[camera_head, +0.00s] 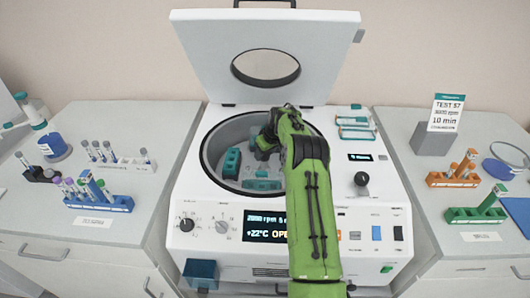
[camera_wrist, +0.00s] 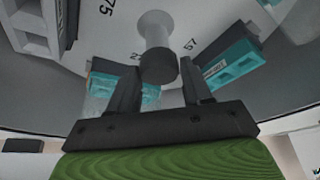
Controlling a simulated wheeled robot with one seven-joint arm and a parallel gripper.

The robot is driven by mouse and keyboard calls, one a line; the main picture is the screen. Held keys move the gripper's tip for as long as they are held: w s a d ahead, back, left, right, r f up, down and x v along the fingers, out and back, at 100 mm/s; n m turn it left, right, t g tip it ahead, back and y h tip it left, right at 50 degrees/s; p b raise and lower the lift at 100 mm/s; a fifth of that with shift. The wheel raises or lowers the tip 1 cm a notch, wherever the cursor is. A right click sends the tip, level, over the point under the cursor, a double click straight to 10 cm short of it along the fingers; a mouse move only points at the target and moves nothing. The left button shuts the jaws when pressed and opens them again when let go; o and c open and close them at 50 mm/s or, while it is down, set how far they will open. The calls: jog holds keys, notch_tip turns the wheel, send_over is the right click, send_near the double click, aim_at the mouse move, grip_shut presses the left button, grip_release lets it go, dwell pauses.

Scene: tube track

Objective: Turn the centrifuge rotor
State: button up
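The centrifuge (camera_head: 190,240) stands in the middle with its lid (camera_head: 265,65) raised. Its rotor (camera_head: 215,150) sits in the round bowl and carries teal tube holders (camera_head: 231,161); another holder (camera_head: 262,184) is at the front. In the wrist view, the rotor's central post (camera_wrist: 157,62) is light on top with a dark cylindrical end. Numbers such as 75 and 57 are printed around it. My gripper (camera_wrist: 160,85) is open, its two fingers on either side of the post's dark end, with visible gaps. In the head view, my green arm hides the bowl's right part.
Tube racks (camera_head: 100,203) stand on the left bench. Orange (camera_head: 453,180) and green (camera_head: 476,215) racks stand on the right bench, by a grey block with a TEST 57 card (camera_head: 445,112). The front panel has a knob (camera_head: 361,179) and a display (camera_head: 266,228).

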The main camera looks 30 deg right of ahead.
grip_shut()
jog(key=shift+n, duration=0.3)
dwell(0.5)
jog(key=shift+r+n+y+p, duration=0.1)
jog(key=shift+n+y+p, duration=0.5)
jog(key=shift+n+p, duration=0.6)
jog(key=shift+d+n+g+y+p, duration=0.1)
jog(key=shift+n+g+y+p, duration=0.3)
jog(key=shift+n, duration=1)
jog(key=o, duration=0.5)
grip_release()
